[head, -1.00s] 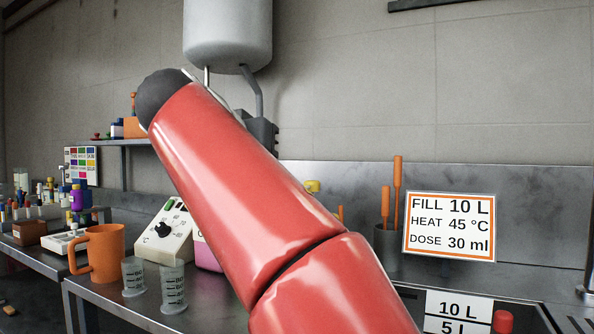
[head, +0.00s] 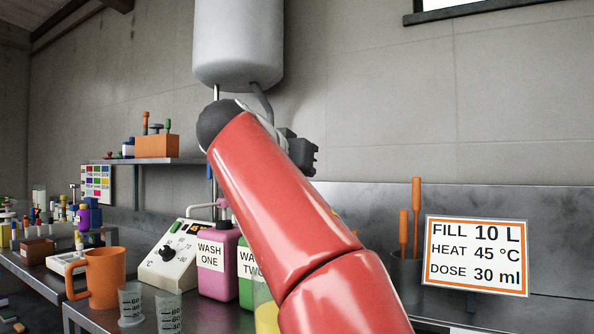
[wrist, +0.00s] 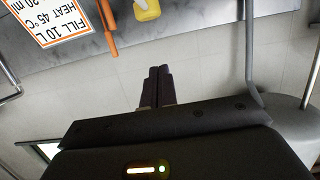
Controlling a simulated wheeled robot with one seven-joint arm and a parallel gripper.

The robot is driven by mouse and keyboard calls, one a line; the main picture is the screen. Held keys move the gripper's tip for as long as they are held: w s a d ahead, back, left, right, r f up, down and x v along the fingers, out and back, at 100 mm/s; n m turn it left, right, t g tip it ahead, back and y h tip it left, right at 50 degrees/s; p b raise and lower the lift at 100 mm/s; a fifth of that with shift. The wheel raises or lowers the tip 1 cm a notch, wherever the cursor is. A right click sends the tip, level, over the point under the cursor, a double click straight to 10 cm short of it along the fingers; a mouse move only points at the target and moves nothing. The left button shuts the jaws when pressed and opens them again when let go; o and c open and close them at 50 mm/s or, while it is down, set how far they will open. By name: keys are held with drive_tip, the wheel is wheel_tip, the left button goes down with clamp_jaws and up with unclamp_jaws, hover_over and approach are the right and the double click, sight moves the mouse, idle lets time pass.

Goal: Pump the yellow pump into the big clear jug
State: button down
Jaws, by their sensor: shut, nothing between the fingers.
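In the wrist view, a yellow thing (wrist: 147,10), likely the yellow pump's head, shows at the top edge beyond my fingertips; the rest is cut off. In the head view, a container with yellow contents (head: 266,318) is partly hidden behind my red arm. I cannot tell if it belongs to the pump. The big clear jug cannot be made out in either current view. My gripper (wrist: 160,72) is shut and empty, pointing towards the wall and apart from the yellow thing. In the head view my arm mostly hides it.
WASH ONE (head: 216,268), a pink bottle, and green WASH TWO (head: 246,275) stand left of my arm. An orange mug (head: 103,278) and a small beaker (head: 131,304) stand farther left. A FILL/HEAT/DOSE sign (head: 476,256) is at right. A grey tank (head: 238,45) hangs above.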

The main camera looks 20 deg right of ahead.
drive_tip(key=x, duration=0.6)
drive_tip(key=f, duration=0.1)
drive_tip(key=f+b, duration=0.1)
drive_tip(key=shift+s+a+f, duration=0.25)
drive_tip(key=shift+f, duration=0.7)
drive_tip(key=shift+f+b, duration=0.1)
drive_tip(key=shift+b, duration=0.25)
wheel_tip(320, 180, down, 3)
drive_tip(key=shift+r+b, duration=0.15)
drive_tip(key=shift+b, duration=1)
drive_tip(key=shift+r, duration=0.15)
